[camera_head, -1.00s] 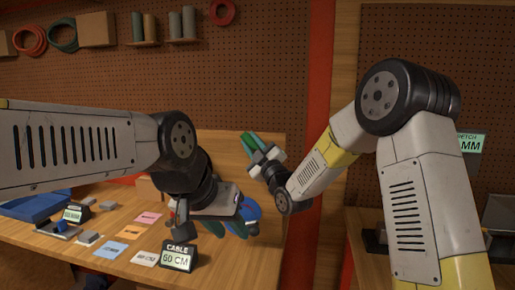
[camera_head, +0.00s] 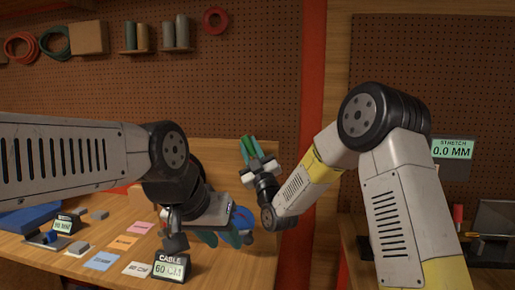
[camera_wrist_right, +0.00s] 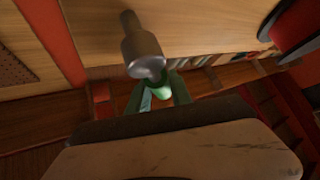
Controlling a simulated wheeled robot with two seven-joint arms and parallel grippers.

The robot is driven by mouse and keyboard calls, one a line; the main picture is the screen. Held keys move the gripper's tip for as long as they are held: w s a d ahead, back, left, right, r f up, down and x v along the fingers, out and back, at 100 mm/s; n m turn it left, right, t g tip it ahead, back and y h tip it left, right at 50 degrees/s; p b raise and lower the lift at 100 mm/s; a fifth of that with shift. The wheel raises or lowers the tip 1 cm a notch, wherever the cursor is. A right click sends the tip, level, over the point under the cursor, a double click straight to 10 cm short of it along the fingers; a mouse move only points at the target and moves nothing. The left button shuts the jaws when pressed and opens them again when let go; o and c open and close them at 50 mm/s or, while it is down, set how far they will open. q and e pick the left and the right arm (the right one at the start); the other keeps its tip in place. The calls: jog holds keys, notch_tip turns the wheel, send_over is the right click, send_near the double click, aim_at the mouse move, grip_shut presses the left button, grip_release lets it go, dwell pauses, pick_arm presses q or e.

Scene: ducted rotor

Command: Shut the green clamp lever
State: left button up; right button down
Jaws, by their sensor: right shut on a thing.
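My right gripper (camera_head: 253,146) points up in front of the wooden back panel, its green fingers close together. In the right wrist view, the two dark green fingers (camera_wrist_right: 156,92) close around a lighter green piece (camera_wrist_right: 158,86), which seems to be the clamp lever. A grey metal cylinder (camera_wrist_right: 141,47) stands right by it, overlapping its upper end. The lever's base and hinge cannot be made out. My left gripper (camera_head: 219,238) hangs low at the bench, its teal fingers beside a blue round part (camera_head: 243,218). Whether it grips something is hidden.
A blue tray (camera_head: 28,217) is at the far left. A stretch display (camera_head: 452,149) reads 0.0 MM at right. A red post (camera_head: 310,110) stands behind my right arm.

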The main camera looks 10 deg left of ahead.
jog(key=c, duration=1.2)
grip_release()
jog(key=shift+o, duration=0.2)
jog(key=v, duration=0.8)
jog(key=shift+w, duration=0.1)
